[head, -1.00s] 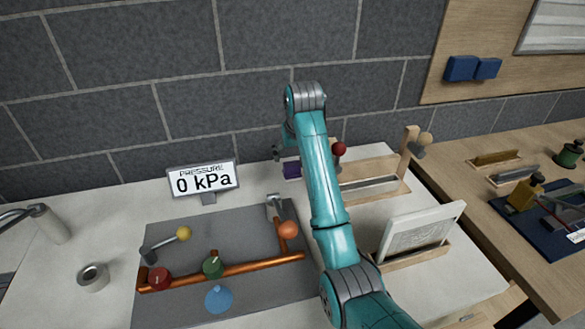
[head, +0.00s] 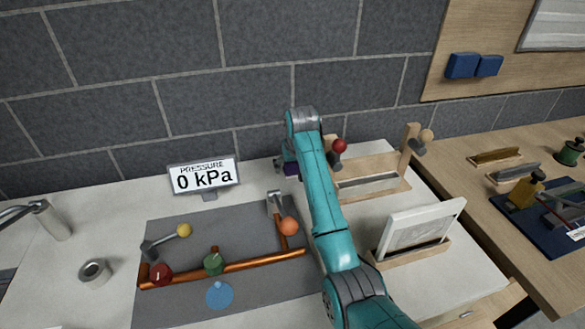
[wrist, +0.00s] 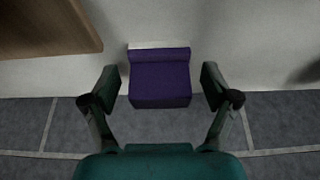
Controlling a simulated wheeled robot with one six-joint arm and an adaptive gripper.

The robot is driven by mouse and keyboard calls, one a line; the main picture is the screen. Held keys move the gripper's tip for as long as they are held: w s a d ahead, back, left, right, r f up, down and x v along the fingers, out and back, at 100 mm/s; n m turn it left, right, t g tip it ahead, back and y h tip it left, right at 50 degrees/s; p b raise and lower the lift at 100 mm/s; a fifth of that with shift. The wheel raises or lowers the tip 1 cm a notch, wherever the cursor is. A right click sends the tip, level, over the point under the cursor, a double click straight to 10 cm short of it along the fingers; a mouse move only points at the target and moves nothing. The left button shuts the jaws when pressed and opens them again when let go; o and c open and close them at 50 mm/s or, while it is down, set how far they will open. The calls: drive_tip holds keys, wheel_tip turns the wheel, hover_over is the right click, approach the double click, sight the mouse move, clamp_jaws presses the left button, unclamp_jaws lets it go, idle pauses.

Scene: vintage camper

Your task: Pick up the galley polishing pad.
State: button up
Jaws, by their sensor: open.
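The galley polishing pad is most likely the purple block (wrist: 160,82) with a pale strip along one edge. In the wrist view it lies on the pale counter between my two fingers. My gripper (wrist: 158,88) is open, one finger on each side of the block, with a gap on both sides. In the head view only a bit of the purple block (head: 291,169) shows beside my teal arm, near the wall. My arm hides the rest of it and most of the gripper there.
Left of my arm are copper pipes (head: 235,265) with coloured valves and a pressure display (head: 204,178) reading 0 kPa. To the right are a wooden holder (head: 372,186) with a red-knobbed lever and a white panel in a wooden stand (head: 410,254). The brick wall is close behind.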

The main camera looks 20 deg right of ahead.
drive_tip(key=c, duration=1.3)
drive_tip(key=shift+o, duration=0.2)
wheel_tip(320, 180, up, 10)
drive_tip(key=shift+r, duration=0.1)
drive_tip(key=o, duration=0.5)
drive_tip(key=c, duration=0.3)
drive_tip(key=shift+c, duration=0.2)
drive_tip(key=shift+s, duration=0.1)
